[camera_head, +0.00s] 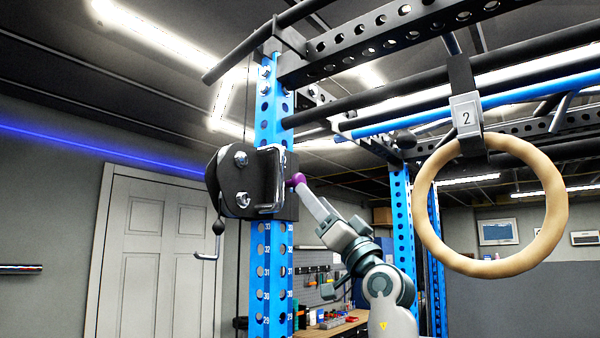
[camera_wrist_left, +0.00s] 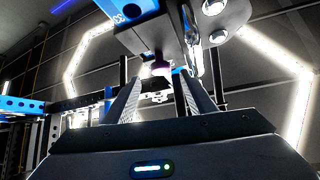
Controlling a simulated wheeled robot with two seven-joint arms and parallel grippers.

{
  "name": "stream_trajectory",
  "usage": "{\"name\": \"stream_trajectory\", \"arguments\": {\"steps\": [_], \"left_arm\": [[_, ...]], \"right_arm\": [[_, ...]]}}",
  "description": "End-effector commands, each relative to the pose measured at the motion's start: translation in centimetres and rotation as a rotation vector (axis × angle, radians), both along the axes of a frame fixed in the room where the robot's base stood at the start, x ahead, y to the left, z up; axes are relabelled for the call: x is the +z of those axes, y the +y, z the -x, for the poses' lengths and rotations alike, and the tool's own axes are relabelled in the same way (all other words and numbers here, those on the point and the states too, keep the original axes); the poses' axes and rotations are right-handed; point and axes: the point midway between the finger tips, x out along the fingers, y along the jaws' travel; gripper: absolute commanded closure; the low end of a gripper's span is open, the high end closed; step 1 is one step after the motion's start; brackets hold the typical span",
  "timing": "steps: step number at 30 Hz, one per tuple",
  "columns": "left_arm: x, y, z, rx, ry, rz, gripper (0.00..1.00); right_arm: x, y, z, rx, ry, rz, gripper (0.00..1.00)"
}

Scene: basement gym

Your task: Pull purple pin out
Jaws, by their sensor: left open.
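The purple pin (camera_head: 296,180) shows as a small purple knob on the right side of a black bracket (camera_head: 232,180) on the blue upright (camera_head: 268,265). My left gripper (camera_head: 305,190) reaches up from the lower right, with its fingertips close beside the knob. In the left wrist view, the purple pin (camera_wrist_left: 161,68) is just beyond the open fingers of my left gripper (camera_wrist_left: 156,88), roughly in line with the gap between them. Whether a finger touches the knob, I cannot tell. The pin's shaft is hidden. My right gripper is not in view.
A wooden ring (camera_head: 430,225) hangs at the right from a strap with a "2" tag (camera_head: 466,114). Black bars (camera_head: 390,108) and a blue bar (camera_head: 480,104) run overhead. A hooked handle (camera_head: 217,240) hangs left of the bracket. A workbench (camera_head: 345,328) stands behind.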

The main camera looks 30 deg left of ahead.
Motion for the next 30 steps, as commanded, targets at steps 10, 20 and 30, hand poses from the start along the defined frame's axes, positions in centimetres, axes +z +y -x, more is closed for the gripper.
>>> {"name": "stream_trajectory", "arguments": {"steps": [10,20,30], "left_arm": [[4.4,4.0,-1.4,0.002,0.002,0.000,0.50],[5.4,5.4,-1.9,0.000,0.001,-0.001,0.50],[5.4,5.4,-1.9,0.000,0.001,-0.001,0.71]], "right_arm": [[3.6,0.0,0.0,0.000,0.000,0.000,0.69],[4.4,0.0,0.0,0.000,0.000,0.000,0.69],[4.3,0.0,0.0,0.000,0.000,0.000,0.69]]}}
